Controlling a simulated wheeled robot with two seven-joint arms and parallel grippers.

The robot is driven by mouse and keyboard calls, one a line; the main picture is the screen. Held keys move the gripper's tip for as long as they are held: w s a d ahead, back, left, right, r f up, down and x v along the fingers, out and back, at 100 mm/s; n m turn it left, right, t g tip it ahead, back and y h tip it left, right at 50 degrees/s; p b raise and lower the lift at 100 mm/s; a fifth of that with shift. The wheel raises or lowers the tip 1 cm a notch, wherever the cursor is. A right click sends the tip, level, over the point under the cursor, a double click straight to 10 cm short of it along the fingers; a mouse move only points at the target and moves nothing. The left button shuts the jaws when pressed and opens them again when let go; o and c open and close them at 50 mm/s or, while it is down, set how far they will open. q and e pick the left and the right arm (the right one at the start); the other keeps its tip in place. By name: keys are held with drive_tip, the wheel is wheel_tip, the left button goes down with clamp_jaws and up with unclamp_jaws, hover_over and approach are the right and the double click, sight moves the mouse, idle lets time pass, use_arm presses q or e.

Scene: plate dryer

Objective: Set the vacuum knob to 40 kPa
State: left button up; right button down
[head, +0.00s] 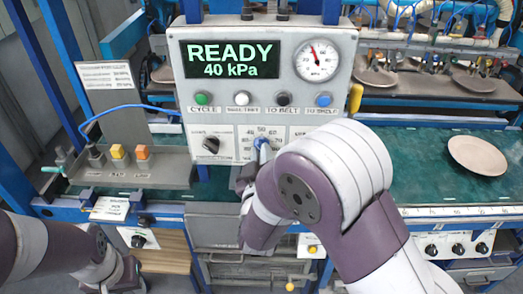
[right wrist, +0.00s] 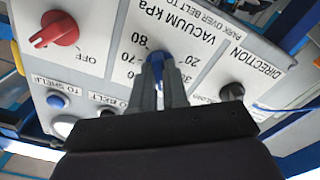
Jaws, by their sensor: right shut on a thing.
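The blue vacuum knob (head: 263,143) is on the grey control panel (head: 345,85), with numbers around it. My right gripper (head: 258,158) is shut on it from the front. The right wrist view shows the fingers (right wrist: 161,82) closed around the blue knob (right wrist: 157,58), under the "VACUUM kPa" label; 70, 80 and 20 show beside it. The fingers hide much of the knob, so I cannot tell its exact pointing. The display (head: 231,59) reads "READY 40 kPa". The gauge (head: 317,60) has a red needle near the top. My left gripper (head: 128,276) is low at the left, its jaws unclear.
A black direction knob (head: 211,145) sits left of the vacuum knob. A red knob (right wrist: 54,29) shows in the right wrist view. Several push buttons line the panel under the display. A plate (head: 478,156) lies on the green belt (head: 425,150) at right.

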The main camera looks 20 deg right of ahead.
drive_tip(key=shift+n, duration=0.6)
drive_tip(key=c, duration=1.1)
unclamp_jaws()
drive_tip(key=shift+c, duration=0.2)
drive_tip(key=b+v, duration=0.1)
drive_tip(key=v, duration=1.1)
drive_tip(key=shift+s+b, duration=0.35)
drive_tip(key=shift+a, duration=0.1)
